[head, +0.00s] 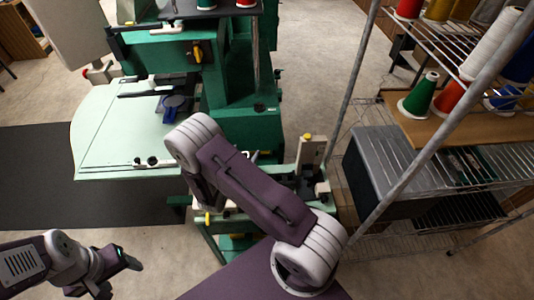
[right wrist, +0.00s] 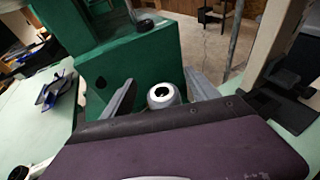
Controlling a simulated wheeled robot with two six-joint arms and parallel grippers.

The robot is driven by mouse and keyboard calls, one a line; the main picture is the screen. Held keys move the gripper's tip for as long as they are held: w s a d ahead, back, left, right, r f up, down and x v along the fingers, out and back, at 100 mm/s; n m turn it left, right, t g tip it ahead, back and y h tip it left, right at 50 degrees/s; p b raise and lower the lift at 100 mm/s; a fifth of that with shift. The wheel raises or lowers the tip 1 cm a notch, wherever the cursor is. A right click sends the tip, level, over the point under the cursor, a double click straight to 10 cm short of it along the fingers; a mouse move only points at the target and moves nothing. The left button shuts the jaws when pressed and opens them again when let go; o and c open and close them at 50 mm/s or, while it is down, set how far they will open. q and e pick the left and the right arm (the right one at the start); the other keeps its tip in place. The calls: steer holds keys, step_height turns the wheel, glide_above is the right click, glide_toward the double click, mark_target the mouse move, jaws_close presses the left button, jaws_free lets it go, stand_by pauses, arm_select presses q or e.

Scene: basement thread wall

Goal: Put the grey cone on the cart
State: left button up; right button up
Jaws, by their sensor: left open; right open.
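A grey cone (right wrist: 163,99) with a pale top and a dark centre hole shows in the right wrist view, in front of a green machine body. My right gripper (right wrist: 160,78) is open, with one finger to each side of the cone in that view. I cannot tell whether either finger touches it. In the head view my right forearm hides this gripper and most of the area around the cone. My left gripper (head: 120,276) is open and empty at the lower left, over the floor. I cannot identify the cart for certain.
A green machine (head: 240,90) with a pale green table (head: 115,125) stands at centre left. A wire rack (head: 410,170) at the right holds a green cone (head: 420,95), red cones, other thread cones and a grey box (head: 388,160). A dark mat (head: 35,180) lies left.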

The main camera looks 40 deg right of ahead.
steer(key=s+d+r+p, duration=0.5)
steer(key=s+r+p, duration=0.1)
steer(key=s, duration=0.4)
steer(key=shift+s+d+r+p, duration=0.2)
steer(key=shift+r+p, duration=0.1)
steer(key=shift+r, duration=0.4)
steer(key=shift+f, duration=0.1)
